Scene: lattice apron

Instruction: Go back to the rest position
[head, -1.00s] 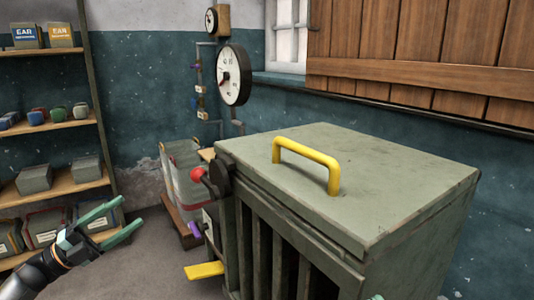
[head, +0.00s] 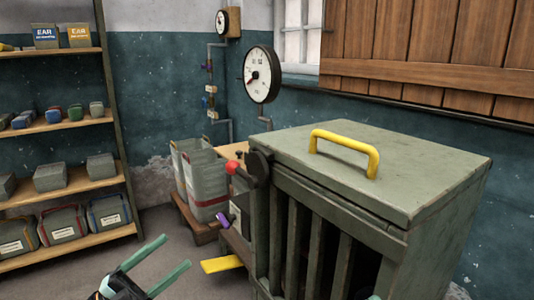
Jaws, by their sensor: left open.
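My left gripper (head: 175,251) shows at the bottom left of the head view, its two green fingers spread apart and pointing up and right. It is open with nothing between the fingers, in front of the floor. It appears clear of the shelf and the cabinet. A small green tip at the bottom edge, in front of the cabinet, may be part of my right gripper; too little of it shows to tell its state.
A grey-green slatted cabinet (head: 420,185) with a yellow handle (head: 345,147) fills the right. A yellow pedal (head: 221,264) and a red knob (head: 232,167) stick out at its left. Shelves (head: 60,190) with boxes stand left. Grey bins (head: 205,185) stand behind. Floor between is clear.

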